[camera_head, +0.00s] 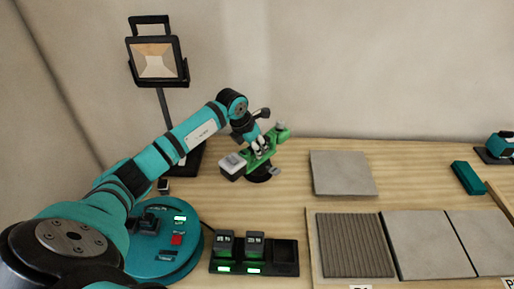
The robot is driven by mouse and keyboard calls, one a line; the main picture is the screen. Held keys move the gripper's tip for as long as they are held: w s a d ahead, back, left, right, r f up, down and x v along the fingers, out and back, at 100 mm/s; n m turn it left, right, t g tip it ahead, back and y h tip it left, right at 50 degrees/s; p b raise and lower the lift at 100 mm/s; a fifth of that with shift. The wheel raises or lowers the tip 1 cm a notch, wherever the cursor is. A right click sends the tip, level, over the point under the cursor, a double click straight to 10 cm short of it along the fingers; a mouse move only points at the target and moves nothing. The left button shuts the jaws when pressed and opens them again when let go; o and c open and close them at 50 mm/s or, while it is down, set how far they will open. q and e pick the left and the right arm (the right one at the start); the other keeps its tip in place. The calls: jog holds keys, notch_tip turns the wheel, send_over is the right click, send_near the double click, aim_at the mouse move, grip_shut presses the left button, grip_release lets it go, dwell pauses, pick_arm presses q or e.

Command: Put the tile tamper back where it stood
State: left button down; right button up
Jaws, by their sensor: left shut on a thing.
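The tile tamper (234,163) has a green body with a pale grey block at its left end and a dark round part beneath. My left gripper (262,150) comes down from above and is shut on the middle of its green body. The tamper is over the back of the wooden bench (295,196), to the right of the lamp post. I cannot tell whether its underside touches the wood. The gripper partly hides it. My right gripper is not in view.
A work lamp (156,62) stands behind my arm. A black charger (283,259) with two batteries is at the front. A loose grey tile (343,172), a ribbed panel (352,245) and two tiles (428,244) lie right. A teal block (468,177) and a teal tool (498,144) are far right.

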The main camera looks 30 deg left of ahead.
pick_arm(q)
jog(key=c, duration=1.1)
grip_release()
jog(key=shift+r, duration=0.15)
jog(key=shift+c, duration=0.2)
jog(key=shift+s+f, duration=0.1)
jog(key=shift+f, duration=0.1)
jog(key=v, duration=1.2)
jog(key=shift+r, duration=0.15)
